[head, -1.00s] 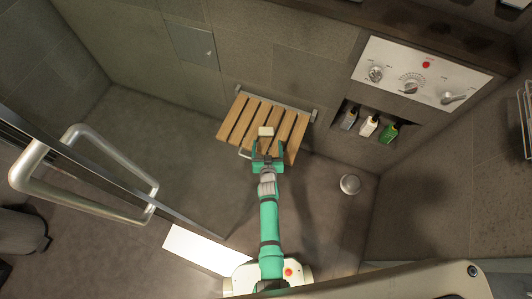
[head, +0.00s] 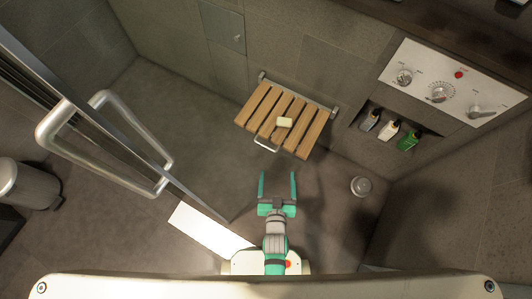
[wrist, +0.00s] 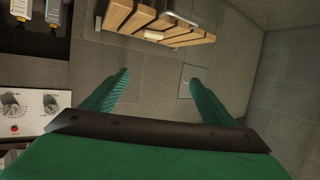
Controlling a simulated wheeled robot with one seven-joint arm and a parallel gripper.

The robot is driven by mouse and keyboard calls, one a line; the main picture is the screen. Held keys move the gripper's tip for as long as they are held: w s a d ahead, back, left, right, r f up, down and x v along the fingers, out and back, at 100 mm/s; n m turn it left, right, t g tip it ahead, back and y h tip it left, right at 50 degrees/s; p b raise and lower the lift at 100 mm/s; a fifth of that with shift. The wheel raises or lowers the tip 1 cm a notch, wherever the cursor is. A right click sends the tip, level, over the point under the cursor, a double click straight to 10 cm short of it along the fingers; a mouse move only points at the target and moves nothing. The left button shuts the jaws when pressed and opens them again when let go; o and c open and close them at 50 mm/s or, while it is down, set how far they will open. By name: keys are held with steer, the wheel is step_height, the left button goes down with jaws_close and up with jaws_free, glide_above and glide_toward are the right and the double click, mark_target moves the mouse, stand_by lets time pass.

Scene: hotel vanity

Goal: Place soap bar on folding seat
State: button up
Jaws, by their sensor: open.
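The pale soap bar (head: 284,122) lies on the slats of the wooden folding seat (head: 262,105), right of the seat's middle. The seat is folded down from the wall and has a metal handle at its front edge. My green gripper (head: 277,174) is open and empty, apart from the seat and below it in the head view. In the wrist view, my two spread fingers (wrist: 160,84) have nothing between them. The seat (wrist: 190,38) shows at the top there, with a pale block, likely the soap bar (wrist: 154,35), at its edge.
Several bottles (head: 389,131) stand in a wall niche under the shower control panel (head: 440,92). A glass door with a large metal handle (head: 60,125) is at the left. A round drain (head: 361,186) is on the floor at right. The floor around my gripper is clear.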

steer(key=s+a+r, duration=0.1)
steer(key=s+r, duration=0.6)
steer(key=r, duration=0.4)
steer(key=s+a+r+t, duration=0.1)
steer(key=s+a+r, duration=0.1)
steer(key=s+r, duration=0.6)
step_height(320, 180, up, 3)
steer(key=shift+r+n+y, duration=0.2)
steer(key=shift+n+y, duration=0.1)
steer(key=shift+y, duration=0.1)
steer(key=shift+s, duration=0.1)
